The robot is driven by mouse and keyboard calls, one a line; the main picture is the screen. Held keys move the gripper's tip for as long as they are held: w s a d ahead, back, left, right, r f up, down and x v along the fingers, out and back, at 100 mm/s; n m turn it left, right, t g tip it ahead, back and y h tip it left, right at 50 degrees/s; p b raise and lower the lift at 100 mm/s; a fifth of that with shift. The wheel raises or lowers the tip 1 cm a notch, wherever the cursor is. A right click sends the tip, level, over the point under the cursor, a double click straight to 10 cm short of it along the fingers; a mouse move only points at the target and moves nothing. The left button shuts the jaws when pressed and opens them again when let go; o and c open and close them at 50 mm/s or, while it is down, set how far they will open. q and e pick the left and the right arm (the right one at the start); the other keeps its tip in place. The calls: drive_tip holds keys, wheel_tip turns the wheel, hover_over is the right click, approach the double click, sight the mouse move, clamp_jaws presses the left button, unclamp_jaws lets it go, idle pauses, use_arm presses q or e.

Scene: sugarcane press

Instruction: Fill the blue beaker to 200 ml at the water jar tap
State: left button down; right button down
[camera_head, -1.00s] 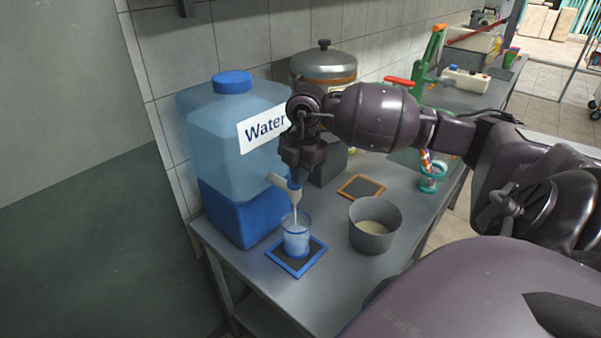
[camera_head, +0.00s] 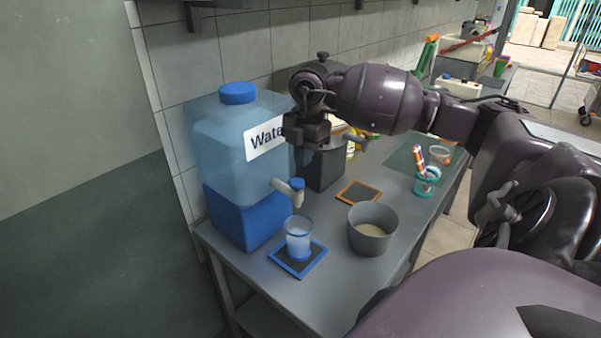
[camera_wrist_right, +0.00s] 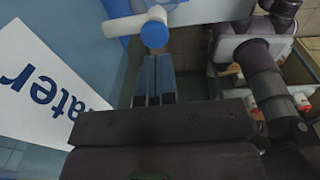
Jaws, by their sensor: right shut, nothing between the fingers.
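The clear blue-rimmed beaker (camera_head: 298,240) stands upright on a dark mat with a blue frame (camera_head: 318,262), below the tap. It holds pale liquid over much of its height; graduations are too small to read. The water jar (camera_head: 237,150) is a large translucent blue container. Its white tap (camera_head: 291,192) has a blue knob, and no stream shows below it. In the right wrist view the shut fingers (camera_wrist_right: 153,75) point toward the tap's blue knob (camera_wrist_right: 154,35). My left gripper is out of view.
A grey pot (camera_head: 373,238) with pale contents stands right of the beaker. Behind it lies an orange-framed mat (camera_head: 359,192). A dark box (camera_head: 322,172) stands right of the jar. A teal holder with striped sticks (camera_head: 426,182) is farther right on the bench.

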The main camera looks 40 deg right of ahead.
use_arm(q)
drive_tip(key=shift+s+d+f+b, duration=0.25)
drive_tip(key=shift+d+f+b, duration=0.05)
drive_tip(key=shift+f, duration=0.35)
use_arm(e)
wheel_tip(320, 180, up, 7)
drive_tip(key=shift+d+r, duration=0.15)
drive_tip(key=shift+d, duration=0.3)
drive_tip(key=shift+s, duration=0.1)
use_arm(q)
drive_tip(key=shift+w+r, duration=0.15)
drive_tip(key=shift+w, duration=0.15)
